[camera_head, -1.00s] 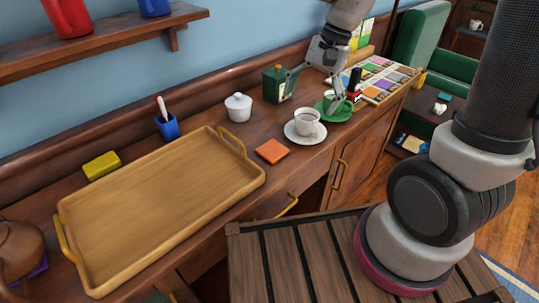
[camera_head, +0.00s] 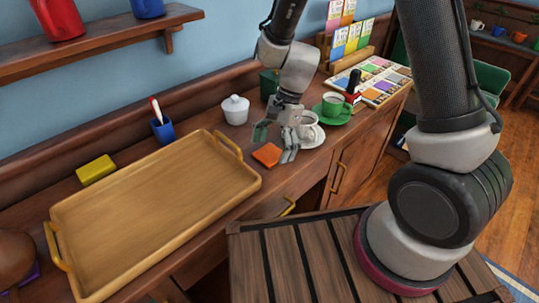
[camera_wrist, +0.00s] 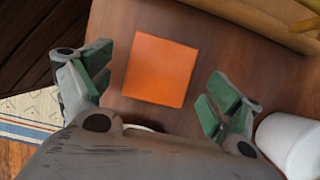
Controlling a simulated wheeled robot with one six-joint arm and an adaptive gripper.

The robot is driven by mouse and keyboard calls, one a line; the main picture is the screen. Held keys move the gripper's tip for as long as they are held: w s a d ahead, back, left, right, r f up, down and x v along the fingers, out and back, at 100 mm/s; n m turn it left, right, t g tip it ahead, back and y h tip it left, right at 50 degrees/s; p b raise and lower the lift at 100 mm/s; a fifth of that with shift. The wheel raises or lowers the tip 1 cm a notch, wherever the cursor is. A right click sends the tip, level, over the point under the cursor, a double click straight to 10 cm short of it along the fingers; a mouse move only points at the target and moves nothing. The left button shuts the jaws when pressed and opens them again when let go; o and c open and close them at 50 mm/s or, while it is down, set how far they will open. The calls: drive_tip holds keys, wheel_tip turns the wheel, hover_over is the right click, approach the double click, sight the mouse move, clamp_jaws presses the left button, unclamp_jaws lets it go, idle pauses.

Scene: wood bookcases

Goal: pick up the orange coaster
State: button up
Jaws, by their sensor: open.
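The orange coaster (camera_head: 267,155) is a flat square lying on the wooden counter, between the tray and the white cup. In the wrist view the orange coaster (camera_wrist: 161,70) lies flat, between and a little beyond my gripper's fingertips. My gripper (camera_head: 274,145) is open and empty above the coaster, pointing down, its fingers on either side of it. The wrist view shows the green-padded fingers of my gripper (camera_wrist: 160,85) spread wide apart. I cannot tell the exact height of the fingertips above the counter.
A wooden tray (camera_head: 150,208) with yellow handles lies left of the coaster. A white cup (camera_head: 308,126) on a saucer stands close on the right, partly behind my gripper. A white lidded pot (camera_head: 236,110) and a green cup (camera_head: 333,104) are behind.

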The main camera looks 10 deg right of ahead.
drive_tip(key=shift+f, duration=0.1)
drive_tip(key=shift+c, duration=0.5)
drive_tip(key=c, duration=1)
drive_tip(key=shift+c, duration=0.2)
